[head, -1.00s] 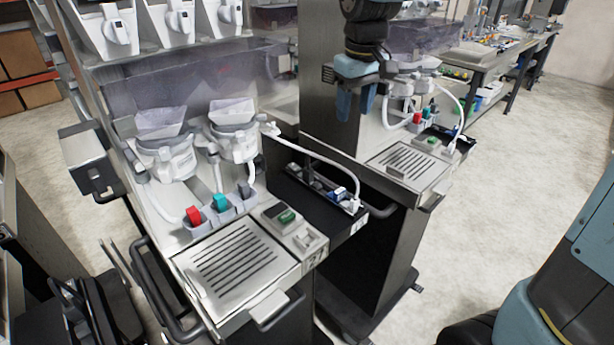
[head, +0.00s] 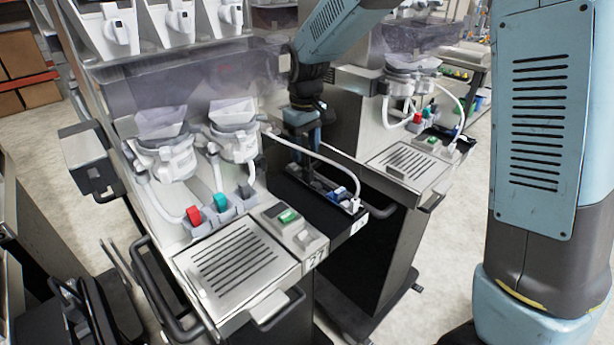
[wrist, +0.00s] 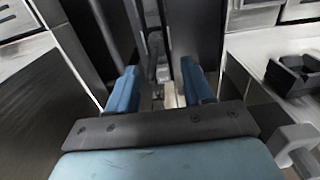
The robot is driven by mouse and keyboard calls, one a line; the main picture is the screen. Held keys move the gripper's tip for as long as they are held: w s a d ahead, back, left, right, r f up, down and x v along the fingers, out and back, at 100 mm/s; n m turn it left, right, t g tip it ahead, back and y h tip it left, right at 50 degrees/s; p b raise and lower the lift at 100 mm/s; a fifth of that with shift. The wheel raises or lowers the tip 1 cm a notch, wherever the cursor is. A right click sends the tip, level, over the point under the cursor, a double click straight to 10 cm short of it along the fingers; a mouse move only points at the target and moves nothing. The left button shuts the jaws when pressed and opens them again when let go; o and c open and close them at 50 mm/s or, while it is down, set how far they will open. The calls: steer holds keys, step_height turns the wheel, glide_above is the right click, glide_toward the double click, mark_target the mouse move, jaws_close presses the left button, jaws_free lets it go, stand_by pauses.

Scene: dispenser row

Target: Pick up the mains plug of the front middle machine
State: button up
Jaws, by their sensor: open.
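The front machine (head: 235,262) carries a drip tray and a label that seems to read 27. A white cable (head: 318,160) runs from it to a white plug (head: 353,198) at the near end of a dark socket strip on a black shelf (head: 300,196). My gripper (head: 303,143) points down over the far part of this shelf, apart from the white plug. In the wrist view my gripper (wrist: 160,90) is open, its blue fingers apart. A pale piece (wrist: 175,96) shows between them; I cannot tell what it is.
A second machine (head: 405,170) stands close behind the shelf on the right, with its own white cable. Red and teal knobs (head: 221,201) and a front handle (head: 150,290) stick out of the front machine. Open floor (head: 440,270) lies on the right.

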mark_target(308, 169)
steer(key=shift+s+d+f, duration=0.1)
steer(key=shift+d+f, duration=0.05)
steer(key=shift+f, duration=1)
steer(key=shift+d+f, duration=0.15)
steer(key=shift+f, duration=0.95)
steer(key=shift+s+d+f, duration=0.1)
steer(key=shift+d+f, duration=0.05)
steer(key=shift+f, duration=1)
steer(key=shift+c, duration=0.3)
jaws_close()
